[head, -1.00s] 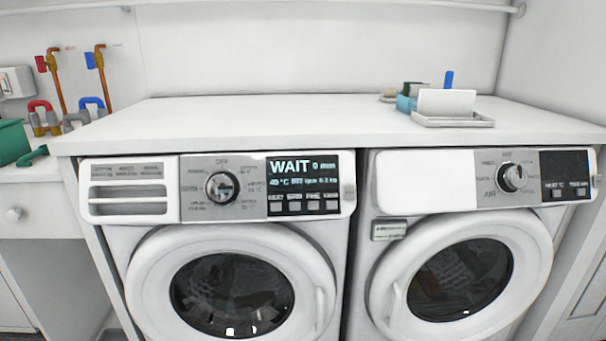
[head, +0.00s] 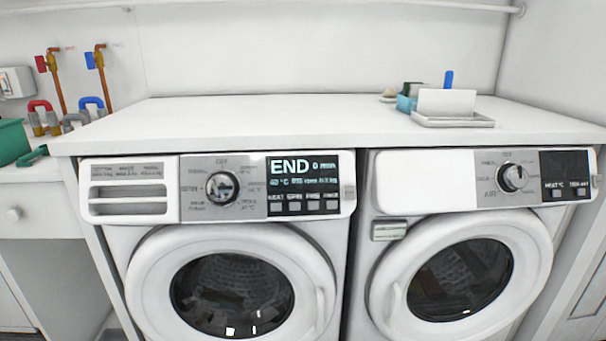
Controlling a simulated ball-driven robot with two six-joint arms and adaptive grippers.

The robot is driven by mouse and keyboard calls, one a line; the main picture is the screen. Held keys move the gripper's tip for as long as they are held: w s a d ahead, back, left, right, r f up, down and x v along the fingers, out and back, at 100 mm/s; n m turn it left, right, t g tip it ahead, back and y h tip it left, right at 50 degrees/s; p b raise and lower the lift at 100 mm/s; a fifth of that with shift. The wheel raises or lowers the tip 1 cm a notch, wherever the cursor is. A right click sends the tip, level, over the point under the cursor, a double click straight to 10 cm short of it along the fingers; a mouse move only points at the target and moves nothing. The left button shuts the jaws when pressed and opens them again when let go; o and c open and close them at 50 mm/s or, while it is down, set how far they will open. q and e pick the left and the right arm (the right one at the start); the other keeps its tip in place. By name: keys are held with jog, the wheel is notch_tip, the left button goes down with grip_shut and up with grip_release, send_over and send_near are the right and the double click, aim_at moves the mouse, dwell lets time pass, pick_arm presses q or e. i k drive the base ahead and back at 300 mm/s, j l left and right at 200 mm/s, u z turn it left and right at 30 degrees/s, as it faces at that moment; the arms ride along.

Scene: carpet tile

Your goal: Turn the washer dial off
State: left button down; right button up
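The washer (head: 180,236) is the left of two white front-loading machines under the counter. Its round silver dial (head: 222,187) sits in the middle of the grey part of its panel, with OFF printed above it. I cannot tell for sure which mark the dial points to. The washer display (head: 303,185) reads "END 0 min" in white letters. The washer's round door (head: 232,294) is closed. Neither of my grippers is in the head view.
A second machine (head: 400,179) with its own dial (head: 513,178) stands to the right. The white counter (head: 300,122) runs above both and holds a white tray (head: 452,121) with small items. Red and blue taps (head: 55,80) are on the left wall.

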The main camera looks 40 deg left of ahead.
aim_at(221, 187)
jog(key=u, duration=1.9)
